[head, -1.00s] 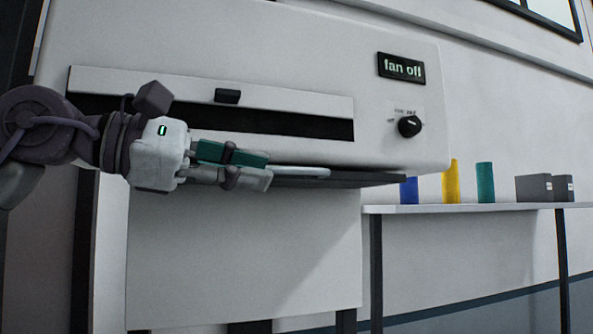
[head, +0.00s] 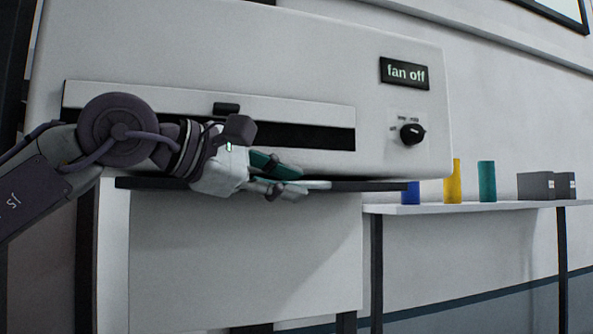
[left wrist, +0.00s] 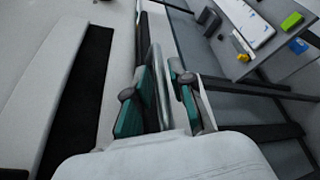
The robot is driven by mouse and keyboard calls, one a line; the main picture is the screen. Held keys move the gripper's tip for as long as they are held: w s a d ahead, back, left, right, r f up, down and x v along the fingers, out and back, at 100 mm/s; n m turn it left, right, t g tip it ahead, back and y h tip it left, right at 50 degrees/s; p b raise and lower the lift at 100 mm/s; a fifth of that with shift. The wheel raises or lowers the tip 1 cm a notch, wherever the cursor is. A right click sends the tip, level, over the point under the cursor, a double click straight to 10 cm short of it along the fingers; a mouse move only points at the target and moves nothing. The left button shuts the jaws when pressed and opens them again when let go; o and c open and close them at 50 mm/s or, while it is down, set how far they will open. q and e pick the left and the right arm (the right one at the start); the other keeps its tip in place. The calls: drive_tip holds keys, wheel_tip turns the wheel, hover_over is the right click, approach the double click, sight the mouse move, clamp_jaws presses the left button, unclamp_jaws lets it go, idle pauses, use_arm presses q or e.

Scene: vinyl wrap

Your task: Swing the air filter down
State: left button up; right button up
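The dark flat air filter panel (head: 375,186) lies nearly level just under the white hood (head: 300,60) in the head view. A light grey bar (head: 318,185) runs along its front. My left gripper (head: 290,180) points right along this bar, with teal-padded fingers. In the left wrist view, my left gripper (left wrist: 165,85) has its fingers apart. A pale bar (left wrist: 158,80) lies between them, with a gap beside the right-hand finger. The body of the gripper hides part of the panel's front. My right gripper is in neither view.
The hood has a "fan off" display (head: 404,73), a knob (head: 412,134) and a dark slot under a white strip. A shelf (head: 400,209) at right holds blue, yellow and green cylinders and grey boxes. A white cabinet (head: 245,260) stands below.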

use_arm(q)
drive_tip(key=shift+x, duration=1.05)
clamp_jaws()
